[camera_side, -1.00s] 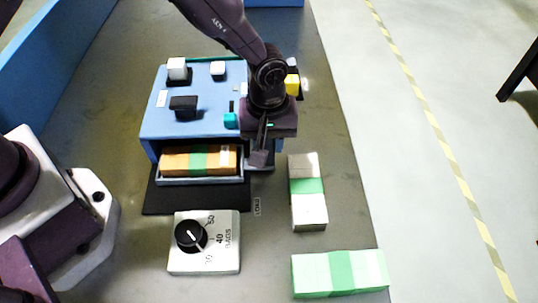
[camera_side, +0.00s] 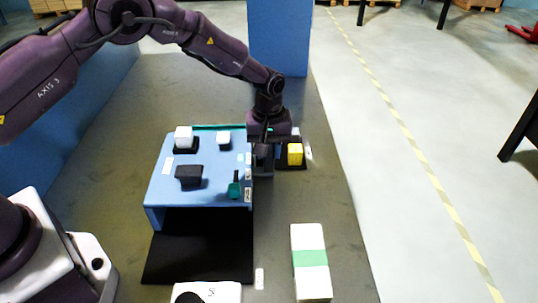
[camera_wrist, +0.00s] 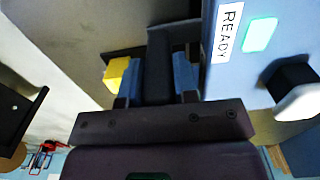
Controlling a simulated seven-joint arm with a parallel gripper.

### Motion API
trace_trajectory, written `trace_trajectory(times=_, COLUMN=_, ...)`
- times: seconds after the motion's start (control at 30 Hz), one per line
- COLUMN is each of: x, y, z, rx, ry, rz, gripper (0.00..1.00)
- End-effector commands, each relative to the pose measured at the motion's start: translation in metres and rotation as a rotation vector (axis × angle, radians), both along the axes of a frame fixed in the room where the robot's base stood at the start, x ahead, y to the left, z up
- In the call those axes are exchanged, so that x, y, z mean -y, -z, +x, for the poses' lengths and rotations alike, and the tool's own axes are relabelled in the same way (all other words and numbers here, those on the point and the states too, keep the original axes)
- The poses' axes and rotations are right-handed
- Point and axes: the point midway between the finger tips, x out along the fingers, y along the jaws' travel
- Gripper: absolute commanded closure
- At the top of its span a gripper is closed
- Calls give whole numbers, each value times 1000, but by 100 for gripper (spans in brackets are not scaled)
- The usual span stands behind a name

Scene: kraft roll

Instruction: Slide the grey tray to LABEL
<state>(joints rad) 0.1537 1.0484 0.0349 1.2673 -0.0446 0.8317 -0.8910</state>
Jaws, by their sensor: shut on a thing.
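The grey tray and the banded brown bundle it carried do not show in either current view. The front opening (camera_side: 205,220) of the blue housing (camera_side: 207,165) is dark and shows no tray. My gripper (camera_side: 262,158) is low beside the housing's right side, towards the back. In the wrist view my gripper (camera_wrist: 160,80) is shut on a dark upright bar (camera_wrist: 159,65) between its blue fingers. Whether this bar joins the tray is hidden. A READY label (camera_wrist: 228,32) and a lit green lamp (camera_wrist: 260,35) are on the housing. I cannot read a LABEL mark.
A yellow block (camera_side: 295,153) on a black base stands just right of my gripper. A black mat (camera_side: 200,260) lies bare before the housing. A white bundle with a green band (camera_side: 310,262) lies front right. A dial box (camera_side: 225,293) is cut off at the bottom.

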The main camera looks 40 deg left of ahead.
Motion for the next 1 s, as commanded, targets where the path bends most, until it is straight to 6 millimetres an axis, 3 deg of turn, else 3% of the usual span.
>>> trace_trajectory(times=0.37, x=-7, y=-2, z=6, rx=18, ry=-1, rz=8, gripper=100)
trace_trajectory(times=0.4, x=-7, y=-2, z=6, rx=18, ry=-2, rz=8, gripper=63)
trace_trajectory(times=0.5, x=-6, y=-1, z=5, rx=13, ry=-2, rz=6, gripper=47)
trace_trajectory(times=1.0, x=1, y=1, z=-2, rx=1, ry=0, rz=4, gripper=47)
